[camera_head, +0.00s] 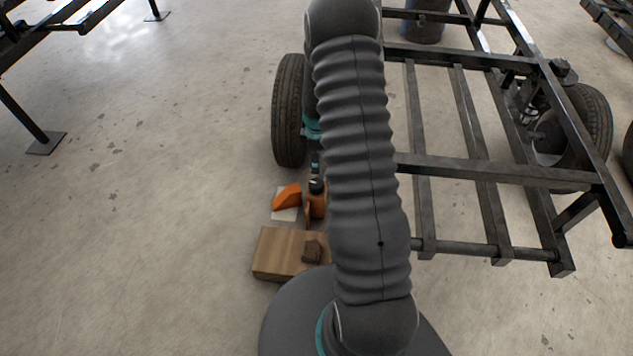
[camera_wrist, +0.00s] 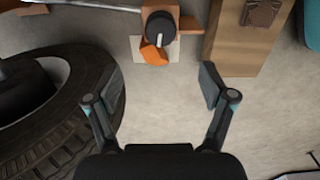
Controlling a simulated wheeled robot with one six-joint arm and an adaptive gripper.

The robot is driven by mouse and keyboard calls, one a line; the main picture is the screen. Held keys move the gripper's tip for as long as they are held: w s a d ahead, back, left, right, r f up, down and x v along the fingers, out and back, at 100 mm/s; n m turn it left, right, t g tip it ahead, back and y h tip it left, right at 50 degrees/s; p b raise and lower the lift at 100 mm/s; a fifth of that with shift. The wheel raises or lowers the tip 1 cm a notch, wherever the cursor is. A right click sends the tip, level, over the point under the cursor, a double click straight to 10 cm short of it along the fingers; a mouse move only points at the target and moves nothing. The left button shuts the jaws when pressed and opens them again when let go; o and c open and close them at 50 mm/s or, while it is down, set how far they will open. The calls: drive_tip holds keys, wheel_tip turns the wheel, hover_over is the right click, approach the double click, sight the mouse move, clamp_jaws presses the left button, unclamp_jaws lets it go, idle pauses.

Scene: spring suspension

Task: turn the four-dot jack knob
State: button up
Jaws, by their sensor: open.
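An orange jack (camera_head: 308,206) stands on the floor in the head view, just left of my arm. A black round knob (camera_head: 317,185) sits on top of it. In the wrist view the knob (camera_wrist: 160,27) is at the top centre and bears a white mark; I cannot make out any dots. An orange wedge-shaped part (camera_wrist: 153,54) juts out beside the knob. My gripper (camera_wrist: 160,86) is open and empty, its two fingers wide apart, with bare floor between them. The knob lies ahead of the fingertips, apart from them. In the head view my arm hides most of the gripper.
A tyre (camera_head: 288,112) stands near the jack; it fills the wrist view's left side (camera_wrist: 72,115). A wooden block (camera_head: 276,254) with a small brown piece (camera_head: 312,250) is close to the jack. A steel frame (camera_head: 500,172) spans the right.

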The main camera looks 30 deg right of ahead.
sight(317, 183)
wheel_tip(317, 183, down, 14)
drive_tip(key=shift+f, duration=0.15)
idle(0.5)
drive_tip(key=c, duration=1.2)
